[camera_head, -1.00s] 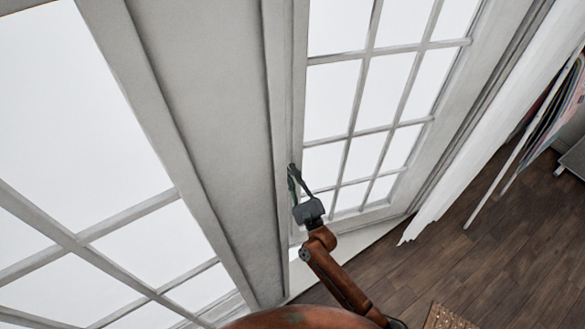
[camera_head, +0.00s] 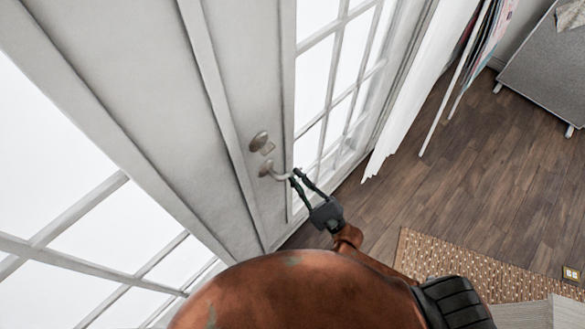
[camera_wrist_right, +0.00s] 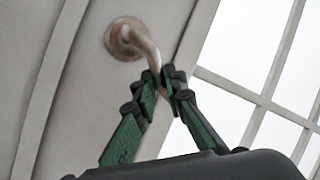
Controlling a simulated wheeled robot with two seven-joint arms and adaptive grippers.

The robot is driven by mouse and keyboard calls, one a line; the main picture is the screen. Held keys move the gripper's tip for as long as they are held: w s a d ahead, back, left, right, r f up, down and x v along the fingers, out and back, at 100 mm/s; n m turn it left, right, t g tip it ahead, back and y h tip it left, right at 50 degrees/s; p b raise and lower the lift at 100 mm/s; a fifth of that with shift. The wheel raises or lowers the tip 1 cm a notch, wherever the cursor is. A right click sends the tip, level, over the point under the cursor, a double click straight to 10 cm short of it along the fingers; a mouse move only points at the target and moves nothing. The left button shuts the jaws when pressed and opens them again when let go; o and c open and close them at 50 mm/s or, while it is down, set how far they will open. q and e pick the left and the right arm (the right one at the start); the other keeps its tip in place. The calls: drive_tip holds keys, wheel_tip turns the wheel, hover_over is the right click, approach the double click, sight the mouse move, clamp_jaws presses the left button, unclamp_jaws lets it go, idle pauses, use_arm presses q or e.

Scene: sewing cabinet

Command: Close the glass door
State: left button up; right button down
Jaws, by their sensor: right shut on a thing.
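The white-framed glass door (camera_head: 335,75) shows in the head view, with several bright panes to the right of its handle. A curved metal door handle (camera_head: 275,171) is on the pale stile, below a round lock knob (camera_head: 259,142). My right gripper (camera_head: 297,178) is shut on the handle's free end. In the right wrist view, the green-sided fingers (camera_wrist_right: 166,85) close around the lower end of the handle (camera_wrist_right: 139,39). I cannot tell whether the door sits flush in its frame. My left gripper is not in view.
Another paned section (camera_head: 90,215) fills the left. White curtain-like sheets (camera_head: 425,75) hang to the right of the door. A woven rug (camera_head: 455,270) lies on the dark wood floor (camera_head: 480,170), beyond which stands a grey cabinet (camera_head: 550,75). Open floor lies between.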

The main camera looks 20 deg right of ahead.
drive_tip(key=shift+s+d, duration=0.15)
drive_tip(key=shift+d, duration=0.35)
drive_tip(key=c, duration=2.3)
unclamp_jaws()
drive_tip(key=shift+o, duration=0.7)
drive_tip(key=shift+s+d, duration=0.15)
drive_tip(key=shift+d, duration=0.05)
drive_tip(key=shift+o, duration=0.9)
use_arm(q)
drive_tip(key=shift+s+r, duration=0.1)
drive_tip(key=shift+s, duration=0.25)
use_arm(e)
drive_tip(key=shift+a, duration=0.3)
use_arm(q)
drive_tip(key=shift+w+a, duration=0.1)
use_arm(e)
drive_tip(key=v, duration=1.2)
